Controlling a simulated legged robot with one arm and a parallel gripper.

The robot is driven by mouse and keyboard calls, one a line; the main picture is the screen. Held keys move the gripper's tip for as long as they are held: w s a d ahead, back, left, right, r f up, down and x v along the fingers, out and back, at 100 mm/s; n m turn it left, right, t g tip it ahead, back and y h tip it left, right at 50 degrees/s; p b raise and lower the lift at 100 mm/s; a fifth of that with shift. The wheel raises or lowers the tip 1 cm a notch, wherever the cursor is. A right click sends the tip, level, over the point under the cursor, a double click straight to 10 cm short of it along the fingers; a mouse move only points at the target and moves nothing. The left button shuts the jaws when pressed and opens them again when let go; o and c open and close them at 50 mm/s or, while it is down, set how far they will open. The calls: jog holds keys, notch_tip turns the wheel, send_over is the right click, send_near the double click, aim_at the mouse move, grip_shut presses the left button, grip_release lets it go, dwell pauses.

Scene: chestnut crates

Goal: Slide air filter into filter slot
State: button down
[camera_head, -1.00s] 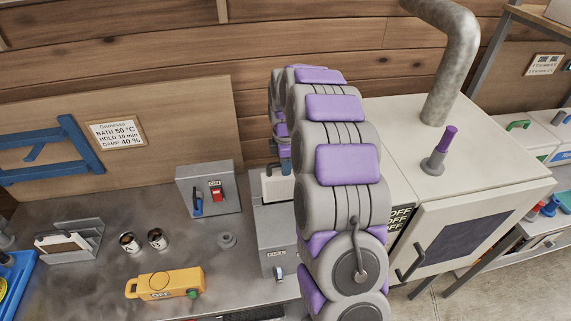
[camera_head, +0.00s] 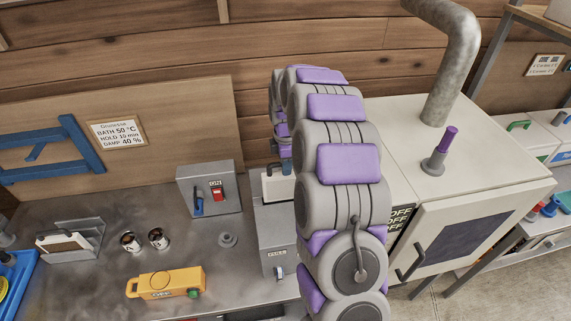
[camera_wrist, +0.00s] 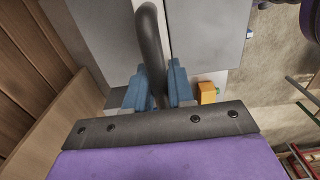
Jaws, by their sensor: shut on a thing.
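A pale piece with a dark handle, apparently the air filter (camera_head: 277,190), shows at the top of a grey box (camera_head: 272,232), left of my arm. I cannot tell whether it is in the box's opening or above it, and no filter slot shows clearly. My gripper (camera_head: 286,167) is at the upper right of this piece, mostly hidden by my arm. In the wrist view, the blue fingers of my gripper (camera_wrist: 159,88) are shut on a thick dark curved handle (camera_wrist: 151,45). The lower end of the handle is hidden between the fingers.
A grey switch box (camera_head: 210,188) and an orange control box (camera_head: 166,283) stand on the metal bench (camera_head: 115,215). A small rack (camera_head: 90,236) holds a pale panel at the left. A large cream cabinet (camera_head: 455,190) with a pipe stands right of my arm. The wooden wall is close behind.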

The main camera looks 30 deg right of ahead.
aim_at(286, 190)
jog(key=shift+f+b, duration=1.15)
jog(key=shift+f, duration=4.95)
jog(key=c, duration=0.9)
grip_release()
notch_tip(286, 190, up, 17)
jog(key=shift+w+d+r, duration=0.1)
